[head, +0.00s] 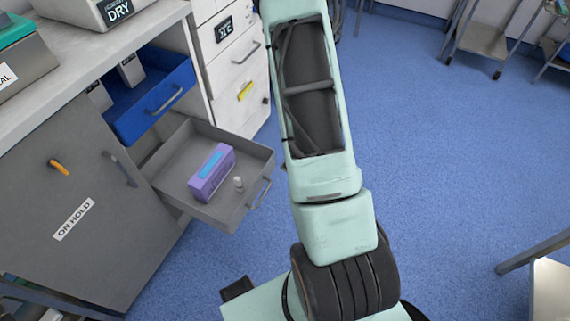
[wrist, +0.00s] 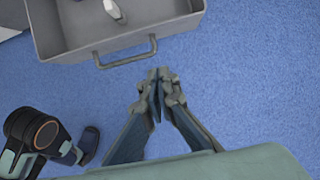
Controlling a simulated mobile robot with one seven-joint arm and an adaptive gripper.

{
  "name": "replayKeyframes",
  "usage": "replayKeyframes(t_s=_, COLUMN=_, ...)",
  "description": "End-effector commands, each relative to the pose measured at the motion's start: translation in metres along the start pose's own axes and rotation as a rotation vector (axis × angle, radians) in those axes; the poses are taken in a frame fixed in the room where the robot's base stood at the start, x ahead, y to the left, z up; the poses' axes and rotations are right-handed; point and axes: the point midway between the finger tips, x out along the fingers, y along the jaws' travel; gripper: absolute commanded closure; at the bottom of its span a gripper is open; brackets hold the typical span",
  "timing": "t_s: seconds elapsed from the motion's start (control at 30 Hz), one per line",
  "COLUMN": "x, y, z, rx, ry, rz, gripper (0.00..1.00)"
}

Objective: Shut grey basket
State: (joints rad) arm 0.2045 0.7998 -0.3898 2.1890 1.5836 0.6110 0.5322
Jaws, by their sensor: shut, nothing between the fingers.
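The grey basket (head: 240,204) is a pulled-out drawer in the head view, standing out below a blue drawer. A purple and blue box (head: 212,173) and a small whitish item (head: 239,183) are inside it. Its metal handle (head: 260,194) is on its front. In the wrist view the basket's front wall (wrist: 178,33) and handle (wrist: 126,55) are at the top. My gripper (wrist: 160,76) is shut and empty, with its tips just below and right of the handle in the picture, seemingly apart from it. The head view does not show the gripper's fingers.
The blue drawer (head: 152,101) is also pulled out above the basket. A grey door marked ON HOLD (head: 90,190) is at the left, under the counter (head: 75,65). White drawers (head: 231,62) stand behind. Blue floor (head: 450,150) is open to the right, with metal trolleys (head: 482,40) farther back.

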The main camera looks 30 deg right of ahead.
Motion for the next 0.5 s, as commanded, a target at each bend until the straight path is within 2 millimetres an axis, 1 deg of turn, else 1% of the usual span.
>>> replayKeyframes(t_s=0.03, x=0.016, y=0.001, z=-0.002, rx=-0.002, ry=0.002, rz=0.003, gripper=1.00)
replayKeyframes(t_s=0.2, x=0.054, y=0.001, z=-0.002, rx=-0.003, ry=0.002, rz=0.002, gripper=1.00)
replayKeyframes(t_s=0.3, x=0.073, y=0.000, z=-0.002, rx=-0.002, ry=0.002, rz=0.001, gripper=1.00)
replayKeyframes(t_s=0.33, x=0.076, y=0.000, z=0.001, rx=-0.004, ry=0.000, rz=0.000, gripper=1.00)
replayKeyframes(t_s=0.4, x=0.076, y=-0.001, z=0.016, rx=-0.007, ry=-0.002, rz=-0.001, gripper=1.00)
replayKeyframes(t_s=0.5, x=0.080, y=-0.001, z=0.027, rx=-0.006, ry=-0.001, rz=-0.002, gripper=1.00)
